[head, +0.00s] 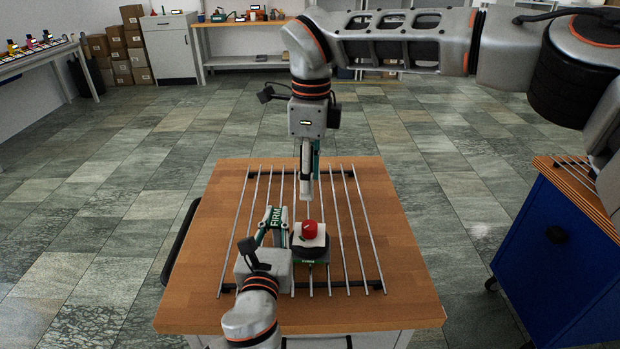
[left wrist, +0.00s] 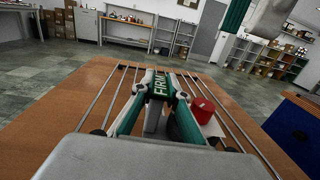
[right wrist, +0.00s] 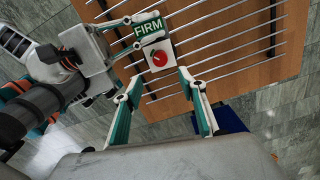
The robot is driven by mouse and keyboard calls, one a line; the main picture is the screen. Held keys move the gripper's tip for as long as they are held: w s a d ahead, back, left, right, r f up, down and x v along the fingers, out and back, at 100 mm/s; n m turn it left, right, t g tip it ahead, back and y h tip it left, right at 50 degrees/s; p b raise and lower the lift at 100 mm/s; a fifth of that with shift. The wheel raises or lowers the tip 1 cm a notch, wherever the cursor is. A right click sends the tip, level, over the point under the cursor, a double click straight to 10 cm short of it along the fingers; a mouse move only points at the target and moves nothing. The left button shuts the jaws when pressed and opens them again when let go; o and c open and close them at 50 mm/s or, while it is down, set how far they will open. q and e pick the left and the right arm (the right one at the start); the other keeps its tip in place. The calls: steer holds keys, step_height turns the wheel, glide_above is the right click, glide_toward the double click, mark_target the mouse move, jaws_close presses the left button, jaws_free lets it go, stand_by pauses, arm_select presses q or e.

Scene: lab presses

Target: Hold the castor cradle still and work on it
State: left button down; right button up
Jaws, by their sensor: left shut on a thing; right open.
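The castor cradle (head: 305,251) sits on the rod rack, a dark base with a white top and a red round piece (head: 310,229) on it. The red piece also shows in the left wrist view (left wrist: 203,110) and the right wrist view (right wrist: 160,58). A green part marked FIRM (right wrist: 147,30) is beside the white top. My left gripper (head: 275,222) is shut at this FIRM part, left of the red piece; its exact contact is partly hidden. My right gripper (head: 308,192) is open and empty, pointing down above the cradle and apart from it.
Parallel metal rods (head: 351,222) run along the wooden table (head: 405,290). A blue cabinet (head: 555,255) stands at the right. Shelves and a bench (head: 240,60) stand far back. The tabletop right of the rods is clear.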

arm_select(q)
steer(key=shift+r, duration=0.15)
arm_select(e)
step_height(320, 180, up, 8)
stand_by(0.6)
steer(key=shift+f, duration=0.1)
stand_by(0.4)
arm_select(q)
steer(key=c, duration=1.9)
jaws_free()
steer(key=shift+s, duration=0.15)
